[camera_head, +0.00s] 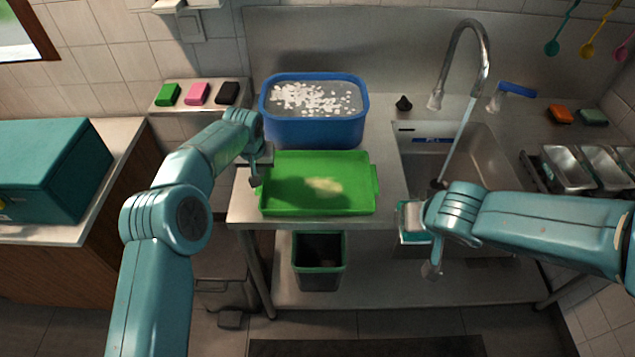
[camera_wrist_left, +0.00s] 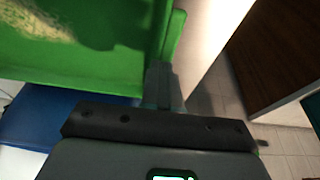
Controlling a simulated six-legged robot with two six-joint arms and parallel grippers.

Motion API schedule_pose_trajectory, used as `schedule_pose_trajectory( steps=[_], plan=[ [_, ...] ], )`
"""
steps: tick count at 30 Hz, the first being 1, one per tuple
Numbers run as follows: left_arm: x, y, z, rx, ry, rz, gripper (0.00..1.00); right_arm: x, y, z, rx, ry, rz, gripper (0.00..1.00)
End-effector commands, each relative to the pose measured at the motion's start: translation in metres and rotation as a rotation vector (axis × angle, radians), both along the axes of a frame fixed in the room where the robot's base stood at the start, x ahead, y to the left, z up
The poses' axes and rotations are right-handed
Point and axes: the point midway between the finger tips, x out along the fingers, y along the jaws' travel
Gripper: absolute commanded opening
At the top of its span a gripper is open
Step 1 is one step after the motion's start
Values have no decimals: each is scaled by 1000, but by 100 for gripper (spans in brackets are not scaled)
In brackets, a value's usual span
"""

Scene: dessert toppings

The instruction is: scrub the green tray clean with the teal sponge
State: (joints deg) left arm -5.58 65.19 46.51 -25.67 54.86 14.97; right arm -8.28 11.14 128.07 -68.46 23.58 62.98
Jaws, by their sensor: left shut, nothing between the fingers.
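The green tray (camera_head: 285,207) lies on the steel counter with a pale yellowish smear (camera_head: 324,186) near its middle. Its green floor and rim (camera_wrist_left: 95,70) also fill the upper left of the left wrist view. My left gripper (camera_head: 254,184) is shut and empty at the tray's left edge; its fingertips show beside the rim in the wrist view (camera_wrist_left: 164,80). Whether they touch it is unclear. My right gripper (camera_head: 412,222) is at the sink's front left corner, with a whitish and teal block shape there; its fingers are hidden. A grey-teal sponge (camera_head: 593,117) lies on the far right counter.
A blue tub (camera_head: 313,129) with white bits stands behind the tray. Water runs from the tap (camera_head: 470,60) into the sink (camera_head: 485,150). Green, pink and black blocks lie on a left ledge (camera_head: 187,107). A bin (camera_head: 319,262) stands below. An orange sponge (camera_head: 559,113) is at right.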

Motion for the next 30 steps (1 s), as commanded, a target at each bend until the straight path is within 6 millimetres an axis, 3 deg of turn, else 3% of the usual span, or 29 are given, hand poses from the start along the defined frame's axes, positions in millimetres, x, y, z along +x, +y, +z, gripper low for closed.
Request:
schedule_pose_trajectory(
  steps=[25,30],
  plan=[
    [0,0,-11,0,0,0,0,0,0,-8,0,0,0,38],
    [0,0,-5,0,0,0,0,0,0,-4,0,0,0,38]
  ],
)
